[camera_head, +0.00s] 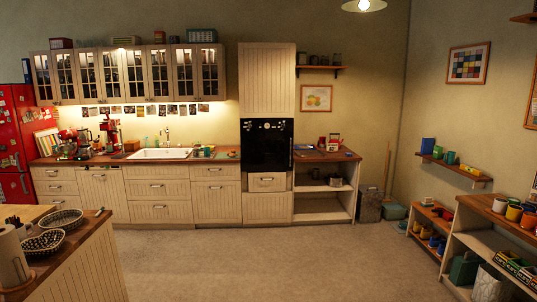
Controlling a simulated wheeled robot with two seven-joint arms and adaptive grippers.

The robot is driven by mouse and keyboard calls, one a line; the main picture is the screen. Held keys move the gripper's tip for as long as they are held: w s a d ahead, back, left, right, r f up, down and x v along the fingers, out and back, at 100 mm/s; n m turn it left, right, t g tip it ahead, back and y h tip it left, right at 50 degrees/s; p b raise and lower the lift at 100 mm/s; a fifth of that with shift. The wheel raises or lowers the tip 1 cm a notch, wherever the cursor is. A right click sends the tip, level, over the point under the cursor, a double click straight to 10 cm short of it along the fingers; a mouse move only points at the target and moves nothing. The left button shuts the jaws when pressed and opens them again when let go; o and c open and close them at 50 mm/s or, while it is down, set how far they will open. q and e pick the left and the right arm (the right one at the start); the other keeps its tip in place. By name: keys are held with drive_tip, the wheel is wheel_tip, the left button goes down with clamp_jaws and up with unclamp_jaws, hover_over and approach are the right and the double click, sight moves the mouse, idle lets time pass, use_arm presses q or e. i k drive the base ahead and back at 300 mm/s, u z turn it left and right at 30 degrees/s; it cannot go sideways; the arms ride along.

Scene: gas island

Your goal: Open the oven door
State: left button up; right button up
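A black built-in oven (266,144) stands in a tall cream cabinet at the back wall, right of the sink counter, in the head view. A row of light-coloured controls runs along its top. Its door (265,157) looks shut, and a dark vertical handle seems to run down its right side, though it is too small to be sure. Neither of my grippers shows in the head view. I am well away from the oven, across the room.
The floor (280,255) between me and the oven is clear. A wooden-topped island (93,240) with baskets stands at the near left. Shelves (472,225) with pots and shoes line the right. A bin (370,203) stands by the back wall.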

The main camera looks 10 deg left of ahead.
sight(288, 166)
drive_tip(key=u, duration=0.1)
drive_tip(key=i, duration=0.95)
drive_tip(key=u, duration=0.35)
drive_tip(key=i, duration=1.95)
drive_tip(key=u, duration=0.25)
drive_tip(key=i, duration=3.9)
drive_tip(key=z, duration=0.15)
